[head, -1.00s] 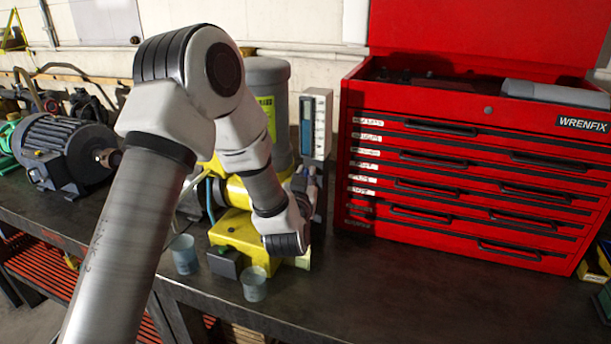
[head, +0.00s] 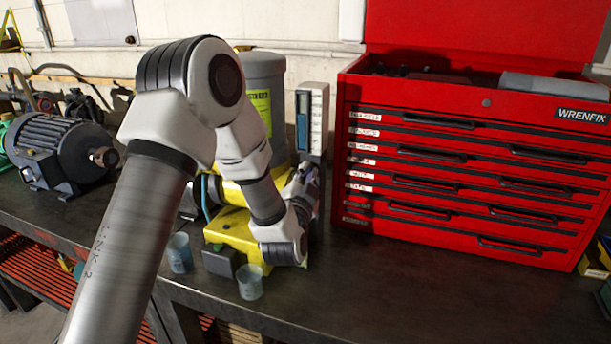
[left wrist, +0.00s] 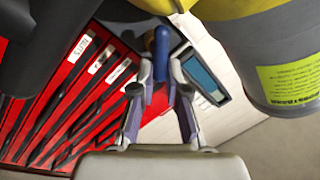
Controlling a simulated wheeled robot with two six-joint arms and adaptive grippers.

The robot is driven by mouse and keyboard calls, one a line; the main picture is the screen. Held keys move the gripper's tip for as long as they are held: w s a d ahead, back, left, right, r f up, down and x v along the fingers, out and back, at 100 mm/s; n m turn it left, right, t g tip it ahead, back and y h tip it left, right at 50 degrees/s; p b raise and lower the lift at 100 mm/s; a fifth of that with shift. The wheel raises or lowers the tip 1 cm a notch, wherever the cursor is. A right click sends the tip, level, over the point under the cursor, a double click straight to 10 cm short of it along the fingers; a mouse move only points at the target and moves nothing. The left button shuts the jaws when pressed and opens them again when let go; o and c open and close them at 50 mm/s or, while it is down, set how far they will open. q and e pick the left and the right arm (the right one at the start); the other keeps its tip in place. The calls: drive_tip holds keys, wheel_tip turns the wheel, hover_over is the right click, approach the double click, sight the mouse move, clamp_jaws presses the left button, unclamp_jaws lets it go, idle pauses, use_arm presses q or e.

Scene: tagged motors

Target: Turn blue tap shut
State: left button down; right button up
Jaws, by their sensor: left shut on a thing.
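The blue tap (left wrist: 161,45) shows in the left wrist view as a rounded blue lever, upright in the picture, beneath the yellow machine body. My left gripper (left wrist: 161,75) is shut on the tap, with one finger on each side of the lever. In the head view my left gripper (head: 306,182) is beside the yellow machine (head: 234,230), and my wrist hides the tap and part of the machine. My right gripper is in neither view.
A grey cylinder (head: 266,85) with a yellow label stands behind my arm. A white gauge box (head: 313,118) is close behind the gripper. A red tool chest (head: 470,180) stands to the right. Two small cups (head: 180,253) (head: 250,282) sit near the bench's front edge. A motor (head: 62,150) is left.

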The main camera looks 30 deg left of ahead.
use_arm(q)
drive_tip(key=shift+w+d+f+m+t+h, duration=0.15)
drive_tip(key=shift+m+t+h, duration=0.2)
drive_tip(key=shift+m, duration=1.45)
drive_tip(key=shift+s+a+f+m+t+h, duration=0.15)
drive_tip(key=shift+m+t+h, duration=0.2)
drive_tip(key=shift+m, duration=1.45)
drive_tip(key=shift+w+d+f+m+t+h, duration=0.15)
drive_tip(key=shift+m+h, duration=0.25)
drive_tip(key=shift+m, duration=1.4)
drive_tip(key=c, duration=1.2)
unclamp_jaws()
drive_tip(key=shift+a+f, duration=0.15)
drive_tip(key=shift+a, duration=0.05)
drive_tip(key=v, duration=1.2)
drive_tip(key=shift+w, duration=0.1)
